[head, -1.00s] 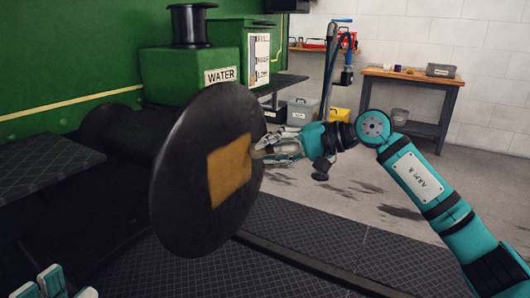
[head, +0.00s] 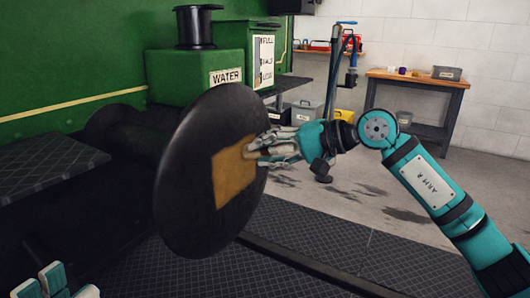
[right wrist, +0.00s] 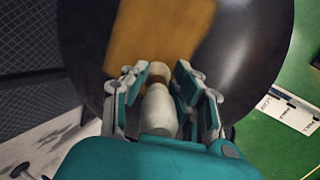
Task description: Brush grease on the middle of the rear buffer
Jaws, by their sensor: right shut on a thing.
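The rear buffer (head: 190,215) is a large dark round disc in the head view, with a square yellow-brown patch (head: 234,178) on the middle of its face. It fills the top of the right wrist view (right wrist: 250,55), where the patch (right wrist: 150,35) also shows. My right gripper (head: 258,152) is shut on a pale-handled brush (right wrist: 158,108), whose brownish tip is at the patch's edge. I cannot tell whether the tip touches. My left gripper (head: 68,285) is only partly in view at the bottom left, and its fingers' state is unclear.
The green tram side (head: 60,60) and a green box labelled WATER (head: 195,75) stand behind the buffer. A dark step plate (head: 50,168) lies left. A workbench (head: 415,82) stands at the back right. Open floor (head: 340,215) lies right of the buffer.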

